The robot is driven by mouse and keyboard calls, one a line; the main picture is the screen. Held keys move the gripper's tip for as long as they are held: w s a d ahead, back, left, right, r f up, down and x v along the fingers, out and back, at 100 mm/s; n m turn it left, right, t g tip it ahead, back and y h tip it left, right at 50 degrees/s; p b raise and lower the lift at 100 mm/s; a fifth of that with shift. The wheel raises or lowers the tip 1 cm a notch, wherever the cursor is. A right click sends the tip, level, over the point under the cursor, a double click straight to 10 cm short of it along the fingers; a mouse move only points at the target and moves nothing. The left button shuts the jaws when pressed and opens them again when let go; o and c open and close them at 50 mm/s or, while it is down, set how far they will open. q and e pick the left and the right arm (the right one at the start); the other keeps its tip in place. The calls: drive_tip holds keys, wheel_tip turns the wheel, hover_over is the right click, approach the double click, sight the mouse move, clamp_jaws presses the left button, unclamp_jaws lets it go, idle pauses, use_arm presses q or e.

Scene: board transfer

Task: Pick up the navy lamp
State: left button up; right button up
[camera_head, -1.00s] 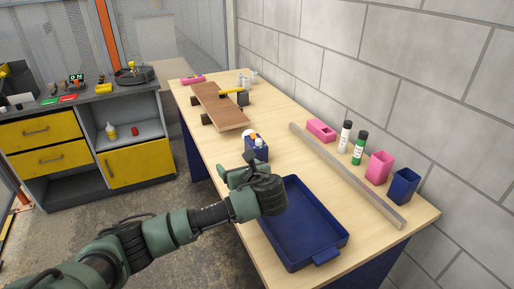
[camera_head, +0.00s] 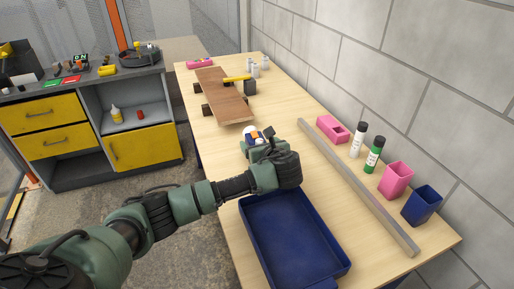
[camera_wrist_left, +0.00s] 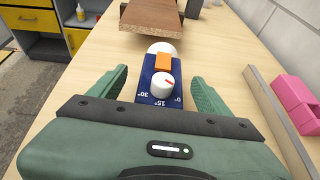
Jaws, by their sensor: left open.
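The navy lamp (camera_wrist_left: 147,86) has a white dial, an orange block, a white rounded end and angle marks on its near edge. In the left wrist view it lies between the two green fingers of my left gripper (camera_wrist_left: 161,82). The fingers are open, one on each side, with gaps to the lamp. In the head view my left gripper (camera_head: 262,148) is low over the table beside the lamp (camera_head: 268,132) and hides most of it. My right gripper is not in view.
A navy tray (camera_head: 290,235) is in front of my left gripper. A long grey bar (camera_head: 355,185) runs along the right. Behind it stand pink bins, two bottles and a navy bin (camera_head: 421,206). A brown board (camera_head: 222,97) on dark supports lies farther back.

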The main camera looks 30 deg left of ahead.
use_arm(q)
drive_tip(key=x, duration=0.2)
drive_tip(key=shift+w+a+f, duration=0.1)
drive_tip(key=shift+w+f, duration=0.05)
drive_tip(key=shift+w, duration=0.15)
drive_tip(key=shift+w+a+f, duration=0.1)
drive_tip(key=c, duration=1.7)
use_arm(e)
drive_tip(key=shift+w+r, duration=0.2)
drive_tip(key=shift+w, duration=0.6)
